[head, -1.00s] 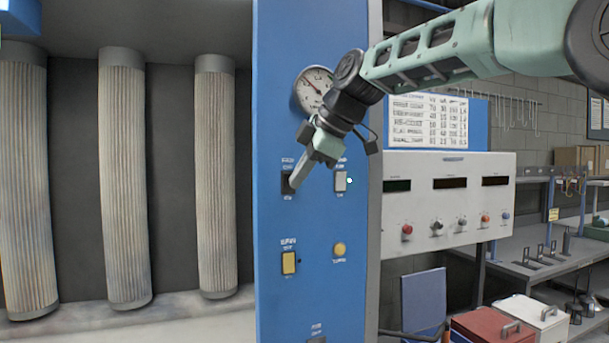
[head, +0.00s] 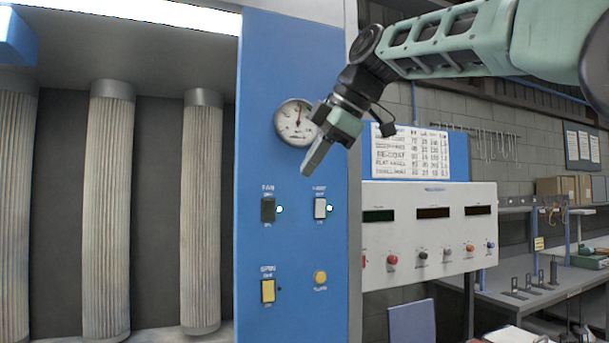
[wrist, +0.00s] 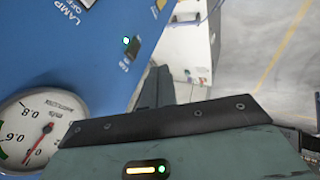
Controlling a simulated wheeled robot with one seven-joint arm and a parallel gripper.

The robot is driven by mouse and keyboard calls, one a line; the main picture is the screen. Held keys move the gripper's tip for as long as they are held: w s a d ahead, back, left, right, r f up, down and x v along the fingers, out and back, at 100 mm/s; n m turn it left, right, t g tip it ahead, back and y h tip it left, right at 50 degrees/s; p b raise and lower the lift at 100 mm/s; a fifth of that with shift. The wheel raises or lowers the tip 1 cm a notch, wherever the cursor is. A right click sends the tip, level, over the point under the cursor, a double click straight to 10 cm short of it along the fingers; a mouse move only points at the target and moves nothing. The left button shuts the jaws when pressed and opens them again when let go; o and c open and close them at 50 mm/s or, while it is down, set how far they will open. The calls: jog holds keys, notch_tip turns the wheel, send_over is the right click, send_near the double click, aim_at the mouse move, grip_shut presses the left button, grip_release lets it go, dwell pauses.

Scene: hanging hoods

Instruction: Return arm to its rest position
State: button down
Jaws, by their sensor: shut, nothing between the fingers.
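My gripper (head: 310,168) is shut and empty. In the head view it hangs in front of the blue control panel (head: 255,110), just below the round gauge (head: 296,122) and above the switches, apart from them. My arm reaches in from the upper right. In the wrist view my gripper (wrist: 158,85) points past the panel, with the gauge (wrist: 38,130) at lower left and a lit green light near a LAMP label.
Below the switches are a yellow switch (head: 268,291) and a yellow round button (head: 320,277). Tall pleated filters (head: 201,210) stand left of the panel. A white console with knobs (head: 430,236) and a workbench (head: 520,290) are at right.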

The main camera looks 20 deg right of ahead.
dwell(0.5)
jog(key=s+a+f+m+g, duration=0.1)
jog(key=s+a+f+m, duration=0.2)
jog(key=f, duration=0.5)
jog(key=s+a+f+g+h, duration=0.1)
jog(key=s+a+f+g, duration=0.15)
jog(key=a+f, duration=0.4)
jog(key=s+a+f+m, duration=0.2)
jog(key=s+f, duration=0.2)
jog(key=f, duration=0.5)
jog(key=s+d+f+m+g+h, duration=0.2)
jog(key=s+f+m, duration=0.2)
jog(key=s+f, duration=1.4)
jog(key=shift+s+d+f+h+b, duration=0.3)
jog(key=shift+s+d+f+h, duration=0.1)
jog(key=shift+s, duration=0.1)
jog(key=shift+g, duration=0.25)
